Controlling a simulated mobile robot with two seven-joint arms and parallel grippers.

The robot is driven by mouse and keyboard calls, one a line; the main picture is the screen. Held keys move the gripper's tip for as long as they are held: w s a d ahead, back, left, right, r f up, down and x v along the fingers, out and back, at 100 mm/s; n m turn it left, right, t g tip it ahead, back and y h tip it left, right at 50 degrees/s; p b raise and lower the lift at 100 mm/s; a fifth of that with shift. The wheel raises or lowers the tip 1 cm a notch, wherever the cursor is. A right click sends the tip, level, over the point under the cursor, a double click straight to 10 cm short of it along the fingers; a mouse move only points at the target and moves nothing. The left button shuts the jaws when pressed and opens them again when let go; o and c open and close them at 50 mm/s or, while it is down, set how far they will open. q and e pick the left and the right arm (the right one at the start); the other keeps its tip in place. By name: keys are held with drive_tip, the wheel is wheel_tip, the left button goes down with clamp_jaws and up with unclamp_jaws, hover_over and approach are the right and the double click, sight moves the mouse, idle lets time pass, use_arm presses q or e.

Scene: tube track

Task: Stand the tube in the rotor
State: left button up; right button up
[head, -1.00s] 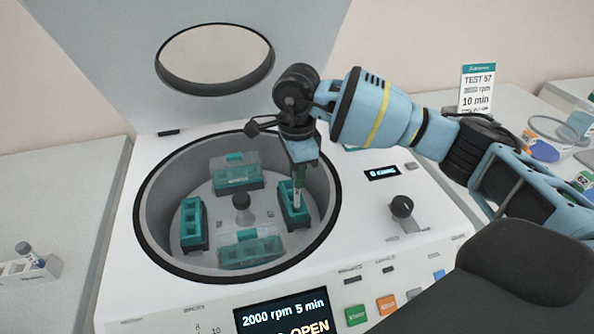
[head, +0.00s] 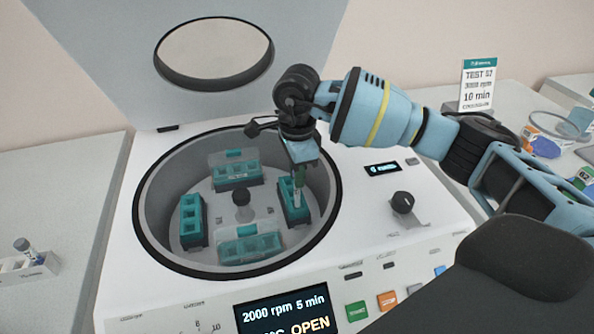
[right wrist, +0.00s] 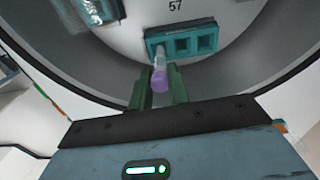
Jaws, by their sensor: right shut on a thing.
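The tube (head: 297,198) is a slim clear tube, held upright at the right-hand teal bucket (head: 283,190) of the rotor (head: 222,205). In the right wrist view its purple cap (right wrist: 159,80) faces me, and its lower end reaches the leftmost of the bucket's three openings (right wrist: 208,43). How deep it sits is hidden. My right gripper (head: 299,170) is shut on the tube, with its green fingers (right wrist: 159,92) on either side of the cap in the right wrist view. My left gripper is not in view.
The centrifuge bowl's dark rim (head: 140,208) surrounds the rotor, with a knob (head: 241,197) at its middle. Other teal buckets stand at the left (head: 192,220), back and front. The lid (head: 120,60) is raised. A rack (head: 22,268) with a tube stands at far left.

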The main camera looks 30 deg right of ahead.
drive_tip(key=shift+f+b, duration=0.45)
drive_tip(key=shift+f, duration=1)
drive_tip(key=shift+f, duration=0.3)
drive_tip(key=o, duration=0.8)
drive_tip(key=shift+r, duration=3.95)
